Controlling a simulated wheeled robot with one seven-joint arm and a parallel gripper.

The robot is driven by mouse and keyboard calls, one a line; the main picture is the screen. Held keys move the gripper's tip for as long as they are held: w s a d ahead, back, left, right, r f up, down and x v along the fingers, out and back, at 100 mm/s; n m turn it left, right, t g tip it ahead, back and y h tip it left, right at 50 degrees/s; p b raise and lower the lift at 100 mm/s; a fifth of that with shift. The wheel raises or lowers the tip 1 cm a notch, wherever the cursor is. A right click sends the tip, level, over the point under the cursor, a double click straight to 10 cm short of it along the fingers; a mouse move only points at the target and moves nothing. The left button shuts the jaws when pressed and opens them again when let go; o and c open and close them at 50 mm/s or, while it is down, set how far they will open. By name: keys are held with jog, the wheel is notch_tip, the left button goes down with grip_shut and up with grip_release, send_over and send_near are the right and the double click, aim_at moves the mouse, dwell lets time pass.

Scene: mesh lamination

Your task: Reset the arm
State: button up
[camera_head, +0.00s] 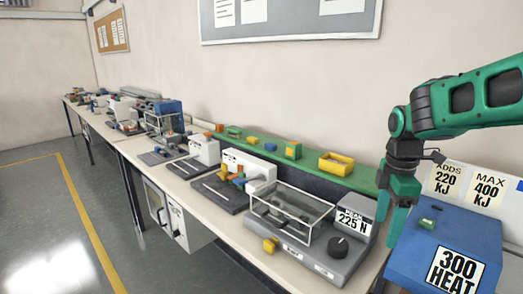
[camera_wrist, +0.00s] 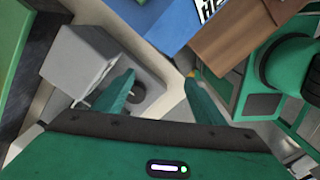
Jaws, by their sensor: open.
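My gripper (camera_head: 398,215) is a green two-finger hand on a green arm at the right of the head view. It points down between the grey "PEAK 225 N" machine and the blue "300 HEAT" box. In the wrist view my gripper (camera_wrist: 155,88) has its two fingers spread apart, with nothing between them. Below the fingers the wrist view shows the grey machine (camera_wrist: 85,60) with its dark knob and a pale strip of bench. My gripper looks empty and apart from these things.
The grey machine (camera_head: 300,258) with a clear cover stands left of my gripper. The blue box (camera_head: 415,262) is at the right, with a small green piece (camera_head: 427,224) on top. A green shelf (camera_head: 350,180) with yellow parts runs behind. Open floor (camera_head: 40,220) lies left.

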jog(key=s+d+f+m, duration=0.2)
jog(key=s+d+m, duration=0.2)
jog(key=s+m, duration=0.7)
jog(key=s+d+f+m, duration=0.2)
jog(key=s+d+m, duration=0.3)
jog(key=s+m, duration=0.6)
jog(key=shift+s, duration=0.7)
jog(key=shift+w, duration=0.1)
jog(key=shift+w+f, duration=0.2)
jog(key=shift+w, duration=0.3)
